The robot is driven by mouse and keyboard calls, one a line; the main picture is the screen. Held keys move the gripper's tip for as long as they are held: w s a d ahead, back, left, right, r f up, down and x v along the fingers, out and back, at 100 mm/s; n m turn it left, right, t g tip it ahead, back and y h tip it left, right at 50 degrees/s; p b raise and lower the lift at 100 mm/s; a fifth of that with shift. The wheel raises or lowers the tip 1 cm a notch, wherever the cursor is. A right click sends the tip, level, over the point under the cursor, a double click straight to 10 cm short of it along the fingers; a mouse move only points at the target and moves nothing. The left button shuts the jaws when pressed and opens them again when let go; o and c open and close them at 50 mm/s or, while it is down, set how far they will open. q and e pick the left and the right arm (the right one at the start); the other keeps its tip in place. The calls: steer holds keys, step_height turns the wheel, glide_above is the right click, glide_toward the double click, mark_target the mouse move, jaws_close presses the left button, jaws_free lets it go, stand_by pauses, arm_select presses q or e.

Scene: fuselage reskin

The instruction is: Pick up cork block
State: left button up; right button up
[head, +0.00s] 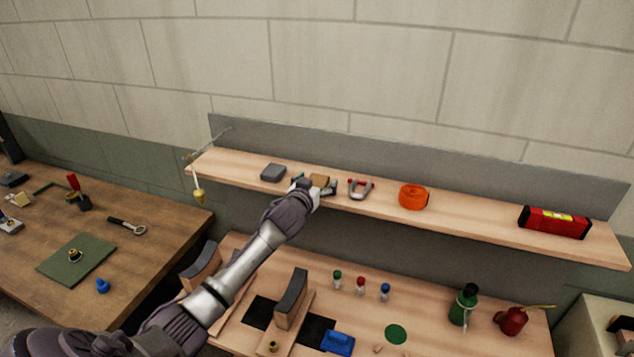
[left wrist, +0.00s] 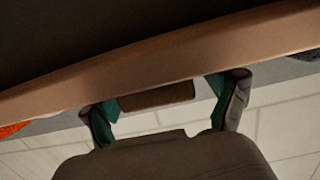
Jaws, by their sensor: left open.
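The cork block (head: 319,180) is a small tan-brown block on the wall shelf (head: 480,217), partly hidden by my left gripper (head: 314,187). In the left wrist view the cork block (left wrist: 157,96) shows as a brown bar between the two green-padded fingers of my left gripper (left wrist: 163,103). The fingers are open, with a visible gap on each side of the block. The block still appears to rest on the shelf. My right gripper is in neither view.
On the shelf, a grey block (head: 273,172) lies left of the gripper, and a grey-and-red clamp (head: 360,189) stands close on its right. Farther right are an orange roll (head: 413,196) and a red level (head: 555,222). A workbench (head: 430,318) with bottles lies below.

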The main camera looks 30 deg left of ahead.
mark_target(318, 180)
arm_select(q)
steer(key=shift+s, duration=0.1)
steer(key=shift+c, duration=1.3)
steer(key=c, duration=0.7)
steer(key=shift+c, duration=0.2)
steer(key=shift+r, duration=0.1)
steer(key=shift+r+b, duration=0.4)
steer(key=shift+r, duration=0.2)
steer(key=r+b, duration=0.1)
steer(key=r, duration=0.1)
steer(key=shift+d+r+b, duration=0.2)
steer(key=shift+r+b, duration=0.15)
steer(key=shift+r, duration=0.05)
steer(key=w+d+r+b, duration=0.4)
steer(key=w+d+r, duration=0.2)
steer(key=d, duration=0.3)
steer(key=shift+d+r+b, duration=0.3)
steer(key=shift+r+b, duration=0.05)
steer(key=shift+b, duration=0.05)
